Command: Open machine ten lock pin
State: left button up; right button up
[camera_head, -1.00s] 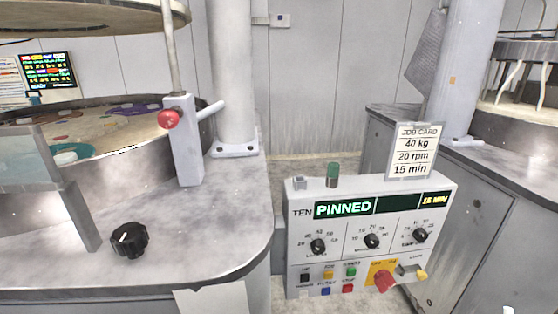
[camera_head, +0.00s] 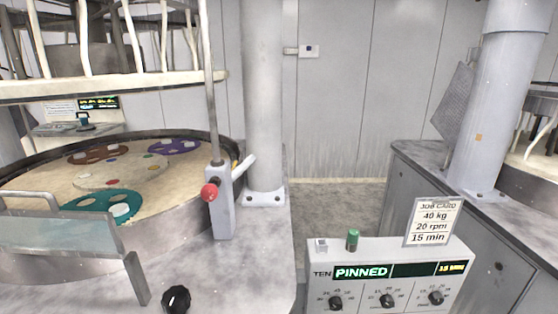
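The machine ten control box (camera_head: 390,272) stands at the lower right, its display reading "TEN PINNED" and "15 MIN". The lock pin post (camera_head: 222,205) is a grey upright block on the machine deck at centre left. It has a red knob (camera_head: 209,191) on its left face and a light grey handle (camera_head: 243,167) pointing up to the right. A thin rod rises from the post past the raised upper platen (camera_head: 120,88). Neither of my grippers is in view.
The round lower platen (camera_head: 60,175) holds coloured carriers at left. A clear guard (camera_head: 60,232) and a black knob (camera_head: 176,299) are at its front. A thick column (camera_head: 264,120) stands behind the post. A job card (camera_head: 434,222) stands on the control box. Bare floor (camera_head: 340,207) lies between the machines.

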aim_at(209, 193)
jog(key=k+l, duration=0.15)
jog(key=k, duration=0.35)
jog(key=k+l, duration=0.15)
jog(key=k, duration=0.3)
jog(key=u, duration=1.7)
